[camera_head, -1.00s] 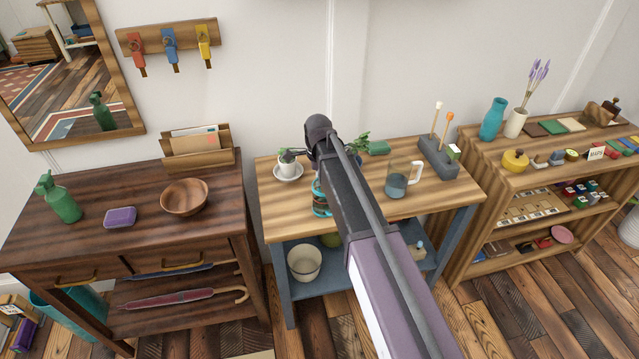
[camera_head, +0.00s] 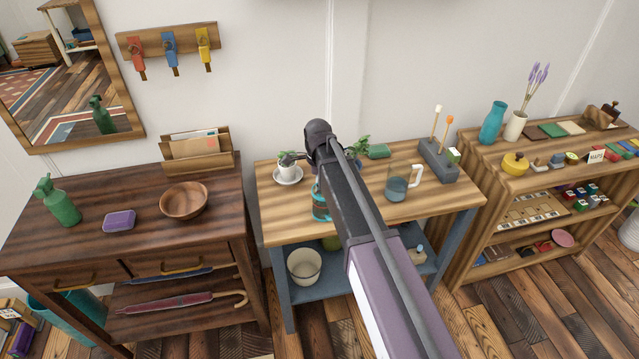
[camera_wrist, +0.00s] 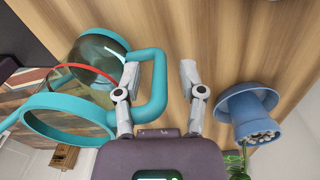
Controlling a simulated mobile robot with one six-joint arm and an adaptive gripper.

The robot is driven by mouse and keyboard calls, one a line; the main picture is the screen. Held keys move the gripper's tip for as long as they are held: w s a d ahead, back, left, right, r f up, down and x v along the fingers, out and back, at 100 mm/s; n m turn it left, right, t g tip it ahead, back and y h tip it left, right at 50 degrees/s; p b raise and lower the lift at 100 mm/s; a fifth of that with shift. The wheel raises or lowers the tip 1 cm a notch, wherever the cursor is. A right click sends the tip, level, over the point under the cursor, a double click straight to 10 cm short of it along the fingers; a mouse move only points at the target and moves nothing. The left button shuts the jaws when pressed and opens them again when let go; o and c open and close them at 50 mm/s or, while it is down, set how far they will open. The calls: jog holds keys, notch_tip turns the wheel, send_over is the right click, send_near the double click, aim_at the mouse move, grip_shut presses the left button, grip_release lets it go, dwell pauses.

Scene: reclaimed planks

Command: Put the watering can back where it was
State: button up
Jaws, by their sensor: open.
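The watering can (camera_wrist: 75,122) has clear walls, teal rims and a teal handle (camera_wrist: 158,85). In the wrist view it fills the left side. In the head view only a teal part of the can (camera_head: 320,207) shows on the middle table, with the rest hidden behind my arm. My gripper (camera_wrist: 160,72) is open. The outer bar of the handle lies between its fingers, nearer the left finger, which overlaps the handle loop. I cannot tell whether that finger touches it.
A blue pot (camera_wrist: 248,112) stands close to my right finger. A dark console (camera_head: 90,245) stands left, a shelf (camera_head: 478,165) right.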

jog(key=shift+r, duration=0.1)
notch_tip(320, 180, up, 12)
jog(key=p, duration=1.2)
jog(key=shift+w+a, duration=0.1)
dwell(0.8)
jog(key=s+d+n, duration=1.7)
jog(key=s+d, duration=0.3)
jog(key=d, duration=0.1)
jog(key=shift+s+d, duration=0.25)
jog(key=shift+d, duration=0.15)
dwell(0.4)
